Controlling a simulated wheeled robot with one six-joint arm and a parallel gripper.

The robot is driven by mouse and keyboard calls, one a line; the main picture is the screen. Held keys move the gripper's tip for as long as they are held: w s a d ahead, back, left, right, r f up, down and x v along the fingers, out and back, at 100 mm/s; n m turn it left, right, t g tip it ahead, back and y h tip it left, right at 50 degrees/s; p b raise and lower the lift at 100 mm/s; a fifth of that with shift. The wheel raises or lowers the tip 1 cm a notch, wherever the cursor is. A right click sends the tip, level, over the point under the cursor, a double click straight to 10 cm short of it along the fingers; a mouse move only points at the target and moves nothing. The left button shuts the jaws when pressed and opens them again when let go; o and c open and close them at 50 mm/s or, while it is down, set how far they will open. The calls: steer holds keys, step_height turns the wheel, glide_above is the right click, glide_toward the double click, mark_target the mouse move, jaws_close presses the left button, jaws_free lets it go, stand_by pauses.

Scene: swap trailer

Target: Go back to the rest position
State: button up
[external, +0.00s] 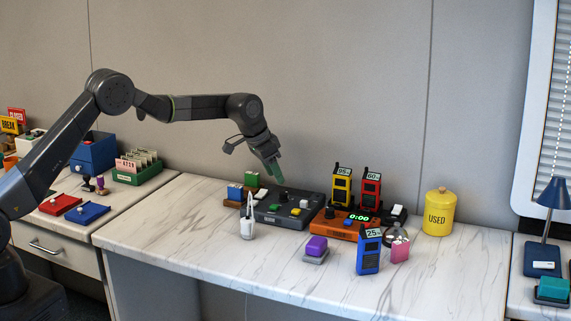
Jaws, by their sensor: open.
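My gripper (273,165) hangs at the end of my dark grey arm, above the back left part of the marble-topped counter. Its fingers are open and point down over the dark control box (265,214), which has yellow, green and light buttons. A green piece shows at the fingertips; whether it is part of the gripper or a separate thing I cannot tell. No held object can be made out. My arm arches up from the left edge of the picture.
Around the gripper stand an orange timer box (341,229), yellow (341,190), red (371,190) and blue (369,252) radios, a white holder (247,226), a purple block (317,245) and a yellow canister (439,212). The counter's front is clear. Trays (88,213) lie left.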

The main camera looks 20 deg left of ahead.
mark_target(283, 193)
steer(key=x, duration=0.7)
steer(key=shift+r+p, duration=0.1)
steer(key=shift+p, duration=0.2)
steer(key=shift+r, duration=0.1)
steer(key=b+v, duration=0.1)
steer(key=v, duration=1.3)
steer(key=p+x, duration=0.1)
steer(key=x, duration=1.3)
steer(key=shift+f, duration=0.2)
steer(key=shift+r+n+y+p, duration=0.25)
steer(key=shift+n+y+p, duration=0.05)
steer(key=shift+n, duration=0.6)
steer(key=n+y+p, duration=0.1)
steer(key=n, duration=0.2)
steer(key=shift+d+t, duration=0.1)
steer(key=shift+t, duration=0.3)
steer(key=n+y+p, duration=0.1)
steer(key=n+p, duration=0.1)
steer(key=n, duration=0.1)
steer(key=shift+s+d, duration=0.1)
steer(key=b+v, duration=0.1)
steer(key=v, duration=1.2)
steer(key=shift+s+b, duration=0.3)
